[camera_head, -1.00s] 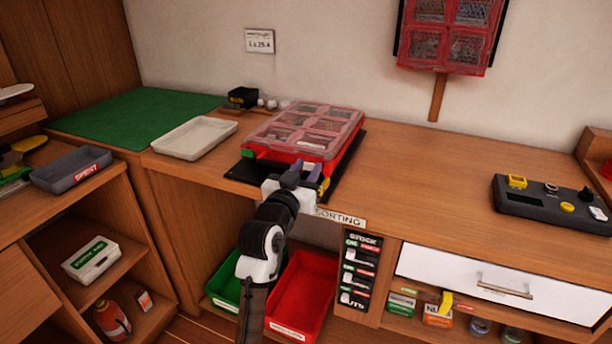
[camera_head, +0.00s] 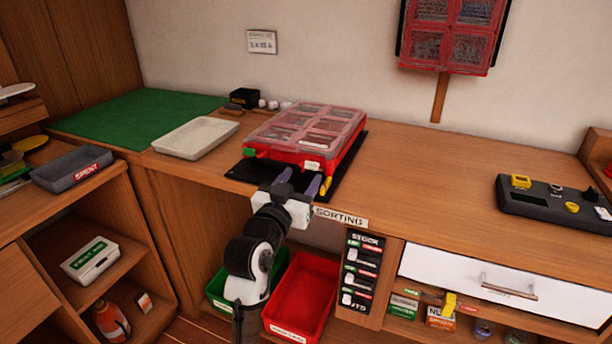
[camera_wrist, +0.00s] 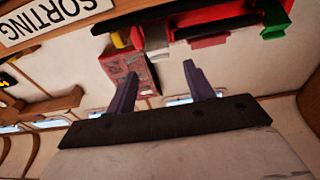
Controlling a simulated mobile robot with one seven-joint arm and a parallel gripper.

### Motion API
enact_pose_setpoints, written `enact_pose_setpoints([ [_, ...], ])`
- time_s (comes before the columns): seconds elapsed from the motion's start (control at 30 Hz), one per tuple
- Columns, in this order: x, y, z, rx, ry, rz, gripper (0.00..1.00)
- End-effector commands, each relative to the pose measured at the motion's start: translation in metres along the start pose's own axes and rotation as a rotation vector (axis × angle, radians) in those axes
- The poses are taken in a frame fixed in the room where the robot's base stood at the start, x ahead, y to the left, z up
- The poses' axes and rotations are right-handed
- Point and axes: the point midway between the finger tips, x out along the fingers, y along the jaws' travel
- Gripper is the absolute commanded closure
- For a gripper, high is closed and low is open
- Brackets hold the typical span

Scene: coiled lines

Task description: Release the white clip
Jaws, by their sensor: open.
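The red organizer case (camera_head: 290,157) with a clear compartmented lid lies on a black mat (camera_head: 238,172) at the bench's front edge. The white clip (camera_head: 312,166) is on its front side, between a green clip (camera_head: 249,153) at left and a yellow clip (camera_head: 326,186) at right. In the wrist view a small white piece, seemingly this clip (camera_wrist: 194,43), shows beyond the fingers. My gripper (camera_head: 299,178) is open and empty, just in front of the case and apart from the clip. Its spread fingers also show in the wrist view (camera_wrist: 160,69). Whether the clip is latched is too small to tell.
A cream tray (camera_head: 196,138) and a green mat (camera_head: 135,118) lie left of the case. A dark control box (camera_head: 545,203) sits at far right. The bench between is clear. Red (camera_head: 303,292) and green bins stand below the bench edge.

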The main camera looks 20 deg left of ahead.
Motion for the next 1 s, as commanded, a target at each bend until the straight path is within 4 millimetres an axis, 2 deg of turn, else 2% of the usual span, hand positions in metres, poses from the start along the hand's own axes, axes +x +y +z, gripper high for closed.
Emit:
enact_pose_setpoints([
  [0.03,-0.014,0.0,0.004,-0.001,0.003,-0.003,0.47],
  [0.2,-0.052,0.0,0.004,-0.001,0.002,-0.002,0.47],
  [0.4,-0.084,0.0,0.002,0.0,0.001,0.0,0.47],
  [0.6,-0.095,0.001,0.001,0.0,-0.001,0.001,0.47],
  [1.0,-0.095,0.001,0.0,0.0,-0.001,0.001,0.47],
])
